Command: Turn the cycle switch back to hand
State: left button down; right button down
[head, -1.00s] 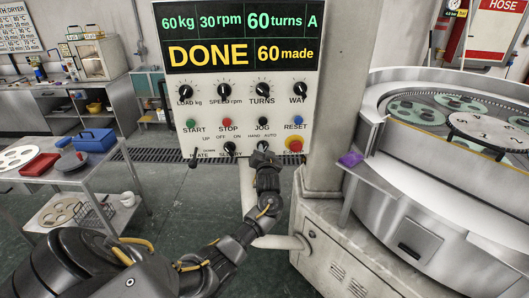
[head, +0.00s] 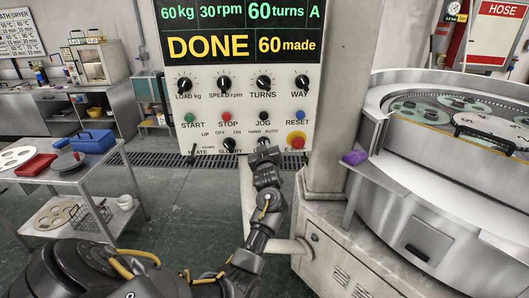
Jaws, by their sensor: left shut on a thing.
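The control panel (head: 205,110) stands in front of me, its display reading 60 kg, 30 rpm, 60 turns, A, DONE and 60 made. The cycle switch is low on the panel, under the HAND and AUTO labels (head: 263,131). My left gripper (head: 265,152) reaches up from below and is shut at the switch. It covers the knob, so which way the switch points cannot be seen. My right gripper is not in view.
The red and yellow E-stop (head: 295,140) is close to the right of my left gripper. The slurry knob (head: 229,145) is close to its left. The lapping machine (head: 430,200) stands at right, a trolley (head: 75,178) at left.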

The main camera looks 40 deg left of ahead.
pick_arm(q)
jog(key=shift+f+n+b, duration=0.1)
jog(key=shift+n+b, duration=0.5)
jog(key=shift+n, duration=0.4)
jog(key=c, duration=1.4)
grip_release()
jog(key=b+v, duration=0.3)
jog(key=v, duration=0.7)
jog(key=shift+s+d, duration=0.3)
